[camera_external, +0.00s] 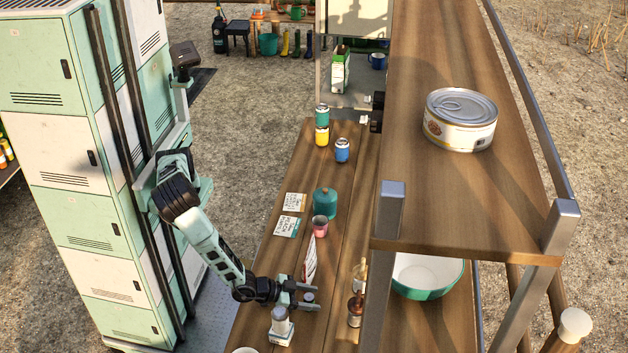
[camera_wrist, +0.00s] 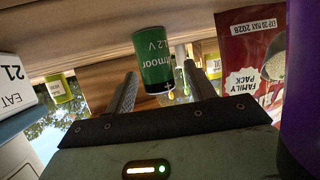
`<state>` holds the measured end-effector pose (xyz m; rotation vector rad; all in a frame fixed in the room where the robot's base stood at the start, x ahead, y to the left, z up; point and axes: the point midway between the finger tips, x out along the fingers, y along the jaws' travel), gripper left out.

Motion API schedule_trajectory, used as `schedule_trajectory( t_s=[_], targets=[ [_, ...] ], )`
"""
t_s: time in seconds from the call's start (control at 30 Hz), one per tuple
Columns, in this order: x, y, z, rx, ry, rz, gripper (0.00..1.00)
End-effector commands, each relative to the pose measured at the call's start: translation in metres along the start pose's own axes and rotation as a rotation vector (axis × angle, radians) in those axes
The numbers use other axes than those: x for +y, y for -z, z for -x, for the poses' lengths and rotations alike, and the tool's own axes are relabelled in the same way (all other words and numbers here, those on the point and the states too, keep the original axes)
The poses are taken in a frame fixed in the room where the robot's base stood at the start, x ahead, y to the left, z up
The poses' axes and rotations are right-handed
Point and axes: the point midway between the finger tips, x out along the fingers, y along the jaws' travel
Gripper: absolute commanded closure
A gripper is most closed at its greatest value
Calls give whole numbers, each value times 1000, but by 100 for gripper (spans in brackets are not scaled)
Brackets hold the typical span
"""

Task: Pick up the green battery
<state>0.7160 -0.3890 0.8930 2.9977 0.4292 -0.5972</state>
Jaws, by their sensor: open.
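The green battery (camera_wrist: 153,62), a dark green cylinder with white lettering, shows in the wrist view against the wooden surface. It appears upside down there, like the rest of that view. My gripper (camera_wrist: 158,75) is open, and the battery shows between its two fingers with a gap on each side. How deep it sits between them I cannot tell. In the external view my gripper (camera_external: 306,297) is low over the near part of the wooden counter (camera_external: 262,290). I cannot make out the battery clearly there.
A red packet (camera_wrist: 250,55) stands beside the fingers, also in the external view (camera_external: 310,258). A white-topped container (camera_external: 280,322) and brown bottle (camera_external: 355,308) stand close by. A shelf (camera_external: 420,190) overhangs the right. Several cans stand farther back.

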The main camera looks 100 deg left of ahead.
Motion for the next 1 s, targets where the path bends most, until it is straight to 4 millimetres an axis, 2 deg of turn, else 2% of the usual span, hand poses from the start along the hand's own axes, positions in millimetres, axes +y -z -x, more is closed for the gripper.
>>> schedule_trajectory(
  t_s=[0.13,0.17,0.33,0.73,1.0],
  targets=[
    [0,0,0,0,0,0,45],
    [0,0,0,0,0,0,48],
    [0,0,0,0,0,0,96],
    [0,5,2,1,0,3,97],
    [1,32,14,2,-1,5,97]
  ],
)
